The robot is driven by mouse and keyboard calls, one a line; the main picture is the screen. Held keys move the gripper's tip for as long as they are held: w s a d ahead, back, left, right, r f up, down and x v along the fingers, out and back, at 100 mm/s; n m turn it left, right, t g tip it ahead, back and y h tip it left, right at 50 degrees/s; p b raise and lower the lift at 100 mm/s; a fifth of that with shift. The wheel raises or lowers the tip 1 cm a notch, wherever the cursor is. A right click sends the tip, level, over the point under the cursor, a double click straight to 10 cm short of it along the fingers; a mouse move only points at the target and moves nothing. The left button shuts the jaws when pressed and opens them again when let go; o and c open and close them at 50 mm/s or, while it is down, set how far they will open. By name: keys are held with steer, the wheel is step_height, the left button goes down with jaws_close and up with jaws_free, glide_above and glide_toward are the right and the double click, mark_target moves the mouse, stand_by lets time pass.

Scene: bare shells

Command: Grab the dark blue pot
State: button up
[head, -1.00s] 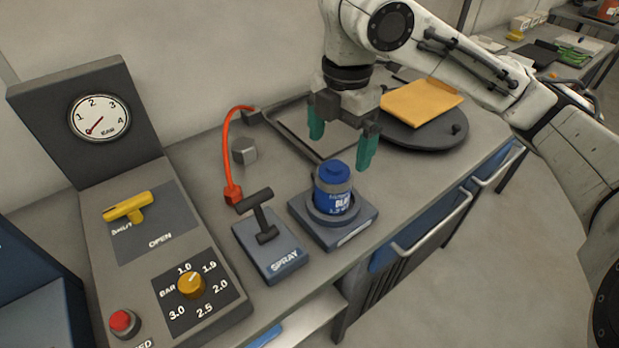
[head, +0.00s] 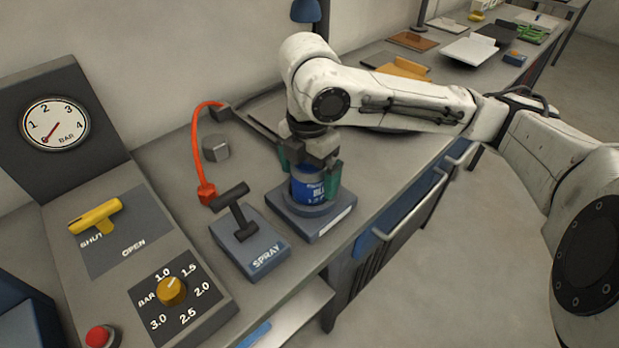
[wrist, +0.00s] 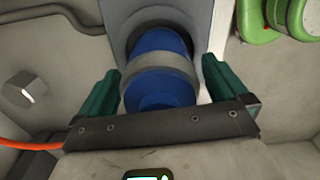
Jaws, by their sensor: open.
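The dark blue pot (head: 308,188) stands upright in the round seat of a grey block (head: 335,222) on the bench, its label partly showing. In the wrist view the blue pot (wrist: 158,72) with a pale band lies between the two green fingers. My gripper (head: 311,176) is lowered over the pot, one finger on each side. It is open; in the wrist view a gap shows between the pot and each finger of my gripper (wrist: 160,92). The pot's top is hidden by my gripper in the head view.
A spray lever (head: 240,218) stands close left of the block. A red hose (head: 196,150) and a grey hex nut (head: 216,148) lie behind it. A panel with gauge (head: 55,124) and yellow handle (head: 95,215) is at left. A green item (wrist: 262,22) shows in the wrist view.

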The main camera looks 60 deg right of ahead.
steer(key=shift+f, duration=0.15)
steer(key=c, duration=1.2)
steer(key=shift+c, duration=0.4)
